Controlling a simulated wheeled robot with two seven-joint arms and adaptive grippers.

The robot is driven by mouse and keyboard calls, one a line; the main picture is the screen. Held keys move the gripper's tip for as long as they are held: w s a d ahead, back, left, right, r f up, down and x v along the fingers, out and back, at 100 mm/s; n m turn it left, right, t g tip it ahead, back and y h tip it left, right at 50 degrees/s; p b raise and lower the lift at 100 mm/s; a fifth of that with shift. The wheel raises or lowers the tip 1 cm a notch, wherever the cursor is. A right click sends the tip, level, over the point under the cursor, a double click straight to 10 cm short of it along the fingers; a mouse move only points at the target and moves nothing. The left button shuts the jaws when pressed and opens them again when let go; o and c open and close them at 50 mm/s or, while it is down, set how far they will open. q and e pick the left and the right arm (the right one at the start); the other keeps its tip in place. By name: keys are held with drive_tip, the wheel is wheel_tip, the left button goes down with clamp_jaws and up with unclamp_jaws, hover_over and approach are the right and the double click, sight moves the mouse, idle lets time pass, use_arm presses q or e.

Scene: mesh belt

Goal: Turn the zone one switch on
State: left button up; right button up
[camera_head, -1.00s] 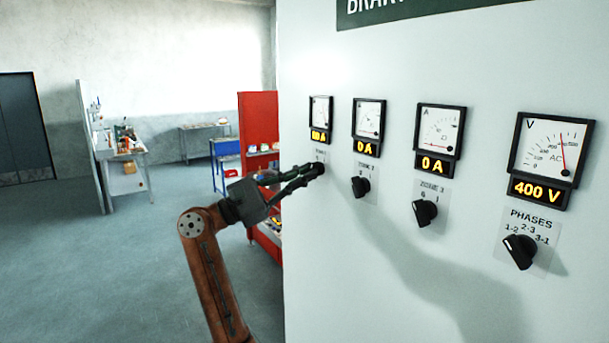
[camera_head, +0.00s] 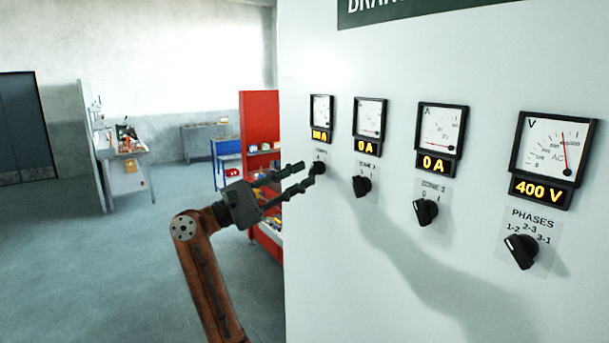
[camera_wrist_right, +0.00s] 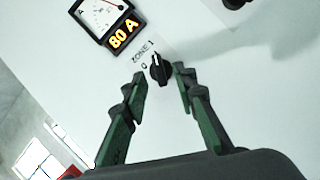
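The zone one switch is a black rotary knob (camera_head: 320,167) on the pale panel, below the leftmost meter. In the right wrist view the knob (camera_wrist_right: 159,70) sits under the label "ZONE 1", with a "0" to its left. My right gripper (camera_head: 308,168) is at this knob with its fingers spread. In the wrist view the fingertips of the right gripper (camera_wrist_right: 159,75) stand on either side of the knob, with gaps visible. The zone one meter (camera_head: 321,117) reads 80 A, clearest on its display in the wrist view (camera_wrist_right: 123,33). My left gripper is not in view.
To the right are the second knob (camera_head: 362,186) and third knob (camera_head: 426,211), under meters reading 0 A. The phases knob (camera_head: 520,250) sits below a 400 V meter (camera_head: 552,148). A red rack (camera_head: 259,120) stands behind my gripper. Open floor lies left.

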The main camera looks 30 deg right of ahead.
drive_tip(key=v, duration=1)
drive_tip(key=shift+a, duration=0.25)
drive_tip(key=shift+f, duration=0.1)
